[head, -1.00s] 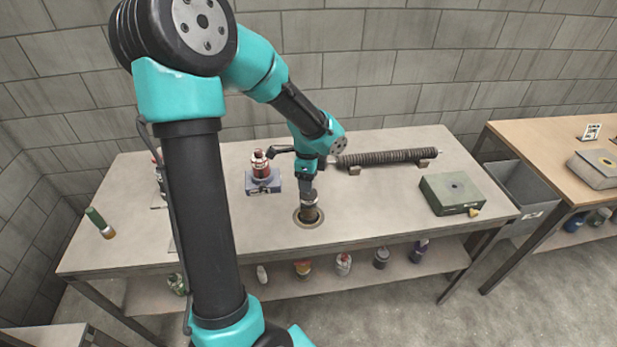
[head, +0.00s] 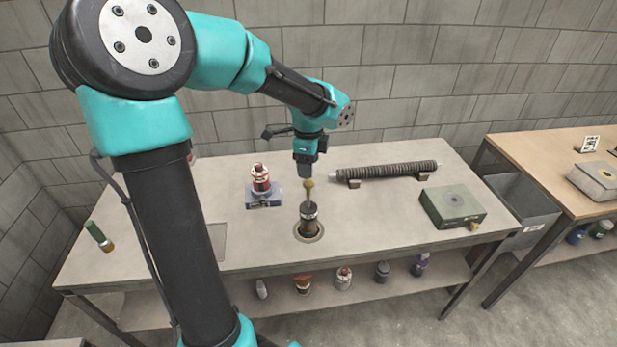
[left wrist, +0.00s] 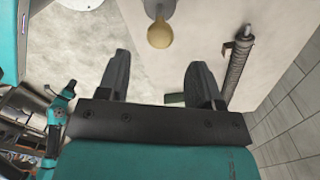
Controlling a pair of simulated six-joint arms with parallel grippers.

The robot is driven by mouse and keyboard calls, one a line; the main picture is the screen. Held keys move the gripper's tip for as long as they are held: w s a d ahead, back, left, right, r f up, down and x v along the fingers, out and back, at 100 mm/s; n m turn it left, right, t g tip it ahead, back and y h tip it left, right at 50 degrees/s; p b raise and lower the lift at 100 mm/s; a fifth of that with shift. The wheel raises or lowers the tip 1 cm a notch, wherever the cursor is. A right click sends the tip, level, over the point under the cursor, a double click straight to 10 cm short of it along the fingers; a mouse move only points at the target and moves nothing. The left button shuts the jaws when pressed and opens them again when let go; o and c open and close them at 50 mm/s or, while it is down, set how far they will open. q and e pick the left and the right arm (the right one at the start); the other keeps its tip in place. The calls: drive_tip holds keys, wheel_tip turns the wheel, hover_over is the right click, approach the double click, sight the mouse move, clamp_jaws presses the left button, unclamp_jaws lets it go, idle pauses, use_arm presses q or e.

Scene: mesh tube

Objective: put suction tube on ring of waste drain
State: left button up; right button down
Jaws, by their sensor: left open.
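A dark upright tube with a tan tip (head: 309,212), which I take to be the suction tube, stands within the round tan drain ring (head: 310,233) on the table. Its exact seating is too small to tell. In the left wrist view its tan rounded tip (left wrist: 160,34) lies beyond my fingertips, apart from them. My left gripper (head: 304,172) is above the tube, pointing down. The left wrist view shows its two fingers (left wrist: 157,75) spread with nothing between them. My right gripper cannot be made out.
A red bottle on a blue-grey block (head: 263,200) stands left of the tube. A ribbed roller (head: 388,172) lies on supports behind right, also seen in the left wrist view (left wrist: 235,68). A green box (head: 453,206) stands at right, a green-handled tool (head: 97,235) at far left.

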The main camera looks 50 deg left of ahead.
use_arm(q)
drive_tip(key=shift+r, duration=1.1)
